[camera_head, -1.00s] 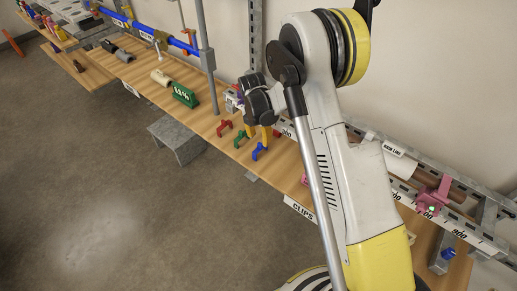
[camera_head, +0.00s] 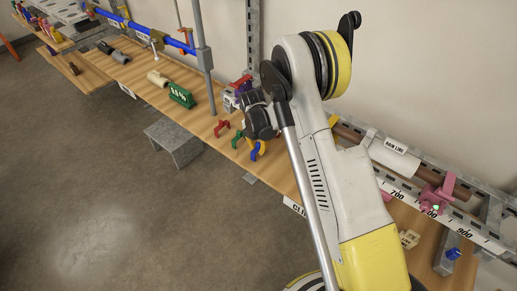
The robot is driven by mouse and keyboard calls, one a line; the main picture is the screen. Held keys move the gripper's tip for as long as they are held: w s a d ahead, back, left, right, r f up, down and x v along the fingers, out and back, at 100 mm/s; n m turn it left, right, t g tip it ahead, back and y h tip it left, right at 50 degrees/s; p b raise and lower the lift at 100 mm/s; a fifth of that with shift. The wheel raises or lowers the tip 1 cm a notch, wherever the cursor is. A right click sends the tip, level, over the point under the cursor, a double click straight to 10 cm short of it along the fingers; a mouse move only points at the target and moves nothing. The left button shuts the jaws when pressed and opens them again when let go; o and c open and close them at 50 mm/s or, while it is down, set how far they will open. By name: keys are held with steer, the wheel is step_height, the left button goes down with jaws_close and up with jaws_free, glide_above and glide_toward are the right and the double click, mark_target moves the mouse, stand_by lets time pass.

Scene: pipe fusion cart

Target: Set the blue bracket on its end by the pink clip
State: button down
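The blue bracket (camera_head: 253,154) is a small piece on the wooden bench, at the right end of a short row with a red bracket (camera_head: 221,127) and a green bracket (camera_head: 237,139). My gripper (camera_head: 261,149) reaches down with its yellow fingers right at the blue bracket and partly covers it. Whether the fingers touch it or close on it cannot be told. A pink clamp-like piece (camera_head: 436,196) sits on the rail at the right. A small pink bit (camera_head: 386,196) shows beside my arm, mostly hidden; which one is the pink clip is unclear.
A green display block (camera_head: 181,95) and a cream fitting (camera_head: 158,79) stand farther left on the bench. A grey upright post (camera_head: 205,75) rises behind the brackets. A slotted rail with a "RAIN LINE" pipe (camera_head: 393,152) runs along the right. My arm hides the bench's middle.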

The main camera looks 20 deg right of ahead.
stand_by(0.3)
step_height(320, 180, up, 28)
steer(key=p, duration=0.7)
steer(key=shift+d, duration=0.1)
